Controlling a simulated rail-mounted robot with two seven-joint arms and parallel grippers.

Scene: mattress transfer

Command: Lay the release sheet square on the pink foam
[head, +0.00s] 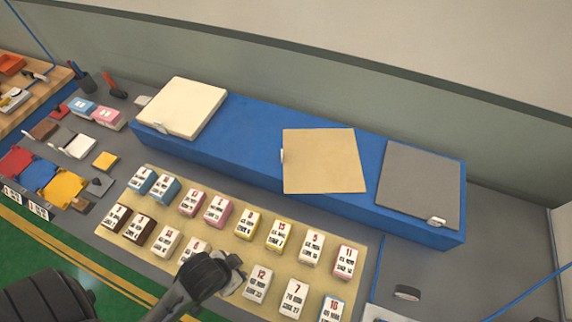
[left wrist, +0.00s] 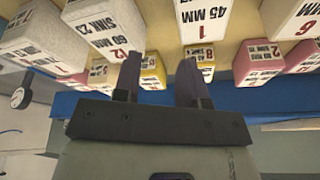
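A flat tan sheet (head: 323,160) lies on the blue bench between a thick cream pad (head: 182,107) and a grey pad (head: 420,185); it looks like the release sheet. A small white tab sits at its left edge. Pink foam blocks (head: 217,211) stand among labelled blocks on the tan board, another pink one (head: 345,262) at its right end. Which pink foam is meant I cannot tell. My left gripper (head: 240,274) is over the board's front part, near block 12. In the left wrist view its two fingers (left wrist: 159,65) are apart, with nothing held between them. My right gripper is out of view.
The blue bench (head: 265,125) runs along the wall behind the tan board (head: 115,222). White and yellow blocks (head: 247,224) surround my left gripper closely. Coloured cards and small items lie at the left.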

